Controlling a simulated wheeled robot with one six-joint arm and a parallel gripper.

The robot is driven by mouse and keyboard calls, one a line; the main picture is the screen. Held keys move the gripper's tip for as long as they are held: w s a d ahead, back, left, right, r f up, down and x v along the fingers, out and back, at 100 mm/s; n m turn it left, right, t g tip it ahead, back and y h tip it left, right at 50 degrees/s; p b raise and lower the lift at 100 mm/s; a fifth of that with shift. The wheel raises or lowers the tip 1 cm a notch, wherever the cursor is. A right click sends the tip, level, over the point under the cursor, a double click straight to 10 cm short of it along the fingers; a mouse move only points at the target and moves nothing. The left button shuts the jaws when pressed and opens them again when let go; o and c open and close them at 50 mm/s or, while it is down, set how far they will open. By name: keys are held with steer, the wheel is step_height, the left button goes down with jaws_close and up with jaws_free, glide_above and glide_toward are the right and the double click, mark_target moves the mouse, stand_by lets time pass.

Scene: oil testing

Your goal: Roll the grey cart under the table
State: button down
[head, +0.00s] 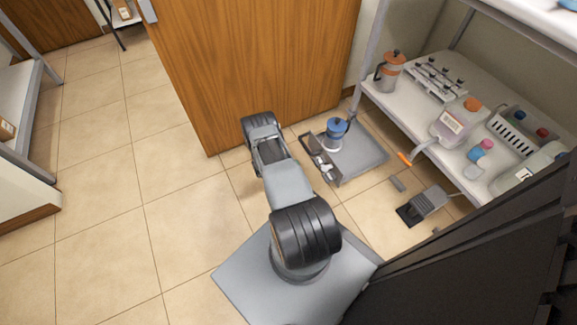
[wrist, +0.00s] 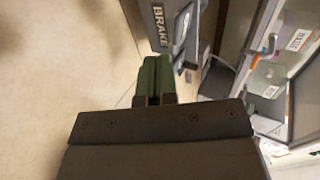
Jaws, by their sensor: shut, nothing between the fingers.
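The grey cart (head: 368,160) is a low flat platform on the floor in front of the white table (head: 408,103). A blue-topped pot (head: 336,130) stands on the cart. In the wrist view a grey panel (wrist: 153,35) marked BRAKE, apparently the cart's side, is just beyond my gripper (wrist: 156,66). The gripper's green fingers are together with nothing between them. Whether they touch the panel is unclear. In the head view my arm hides the gripper.
A grey pedal-like device (head: 428,203) and a small grey block (head: 397,184) lie on the floor to the right. The table bears bottles and racks. The tiled floor (head: 105,190) at left is clear.

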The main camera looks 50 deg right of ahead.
steer(key=s+d+f+b, duration=0.1)
steer(key=s+d, duration=0.1)
steer(key=d, duration=0.5)
steer(key=shift+s+f+b, duration=0.15)
steer(key=shift+f+b, duration=0.25)
